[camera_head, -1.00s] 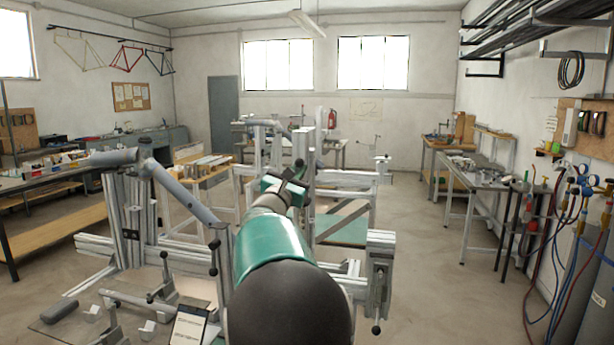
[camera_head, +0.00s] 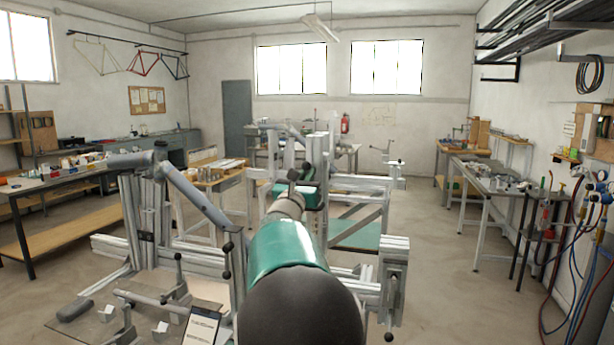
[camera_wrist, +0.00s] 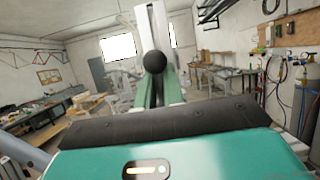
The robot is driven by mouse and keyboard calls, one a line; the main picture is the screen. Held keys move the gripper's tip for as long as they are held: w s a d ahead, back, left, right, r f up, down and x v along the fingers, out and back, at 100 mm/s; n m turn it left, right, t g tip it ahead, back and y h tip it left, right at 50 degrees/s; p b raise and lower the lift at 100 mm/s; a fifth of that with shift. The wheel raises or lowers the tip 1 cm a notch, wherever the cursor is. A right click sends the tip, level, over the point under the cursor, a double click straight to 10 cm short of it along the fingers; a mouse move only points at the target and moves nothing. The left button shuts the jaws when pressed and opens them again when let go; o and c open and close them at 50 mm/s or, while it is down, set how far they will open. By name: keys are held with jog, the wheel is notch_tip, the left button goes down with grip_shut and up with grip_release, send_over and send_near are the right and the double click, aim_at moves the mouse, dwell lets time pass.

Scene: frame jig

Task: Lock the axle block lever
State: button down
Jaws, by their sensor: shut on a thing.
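The frame jig (camera_head: 362,186) of grey aluminium rails stands in front of me in the head view. My gripper (camera_wrist: 156,88) has green fingers and reaches into the jig, seen from behind in the head view (camera_head: 303,188). In the wrist view the fingers are close together at a black ball knob (camera_wrist: 154,62), which looks like the end of the axle block lever. The gripper is shut on it. A pale upright rail (camera_wrist: 152,22) rises just behind the knob. My arm and the palm hide the axle block and most of the lever.
A grey frame tube (camera_head: 190,192) slopes down across the jig's left side. Other knobbed clamps (camera_head: 178,272) stand at the lower left. A side table (camera_head: 484,178) and gas hoses (camera_head: 575,230) are on the right. Floor between jig and side table is clear.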

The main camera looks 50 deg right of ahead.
jog(key=c, duration=1.5)
grip_release()
jog(key=shift+c, duration=0.2)
jog(key=v, duration=1.3)
jog(key=shift+s+a, duration=0.15)
jog(key=shift+a, duration=0.25)
jog(key=shift+f, duration=0.1)
